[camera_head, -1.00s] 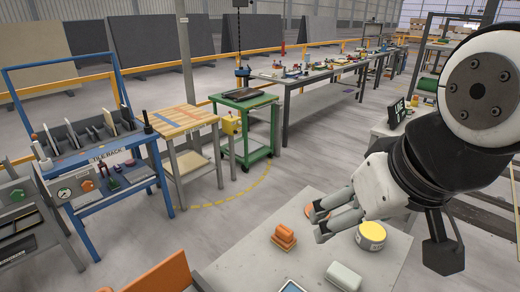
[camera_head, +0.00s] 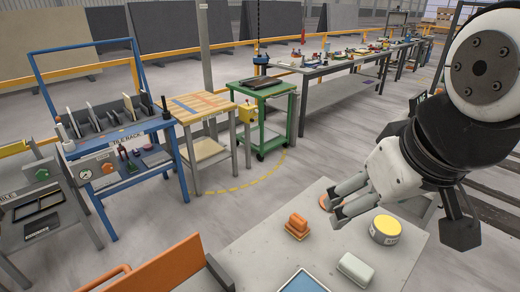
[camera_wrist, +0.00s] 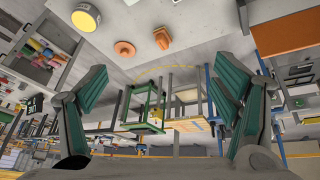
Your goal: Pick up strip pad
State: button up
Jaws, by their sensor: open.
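No label shows which item is the strip pad. On the grey slab (camera_head: 255,258) in the head view are an orange block with a raised top (camera_head: 297,226), an orange round piece (camera_head: 325,202) partly behind my fingers, and a pale rounded block (camera_head: 355,269). My gripper (camera_head: 332,207) is open and empty, above the slab's far side. In the wrist view my two teal-lined fingers (camera_wrist: 160,88) are spread with nothing between them. The orange round piece (camera_wrist: 124,48) and orange block (camera_wrist: 162,38) lie beyond them.
A yellow-topped tin (camera_head: 385,229) stands right of the fingers on the slab. A blue-faced tray (camera_head: 301,282) is at the near edge. An orange-railed cart (camera_head: 165,270) is close at left. A blue tile rack (camera_head: 125,140), wooden table (camera_head: 205,107) and green cart (camera_head: 262,95) stand beyond open floor.

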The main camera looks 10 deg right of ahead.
jog(key=w+d+f+n+g+h, duration=0.1)
jog(key=w+f+n+g+h, duration=0.15)
jog(key=w+n, duration=0.45)
jog(key=n+g+y+b, duration=0.1)
jog(key=n+g+y, duration=0.1)
jog(key=n, duration=1.5)
send_over(298, 219)
jog(key=a, duration=0.2)
notch_tip(298, 219, down, 21)
jog(key=shift+h, duration=0.25)
jog(key=f, duration=0.2)
jog(key=d+f, duration=0.1)
jog(key=f, duration=0.5)
jog(key=shift+d, duration=0.2)
jog(key=shift+w+d+f+p, duration=0.1)
jog(key=shift+d+f+p, duration=0.1)
jog(key=shift+f, duration=1.1)
jog(key=shift+d+f+p, duration=0.15)
jog(key=shift+d+f, duration=0.05)
jog(key=shift+f, duration=1.1)
jog(key=c, duration=1.4)
jog(key=shift+r, duration=0.1)
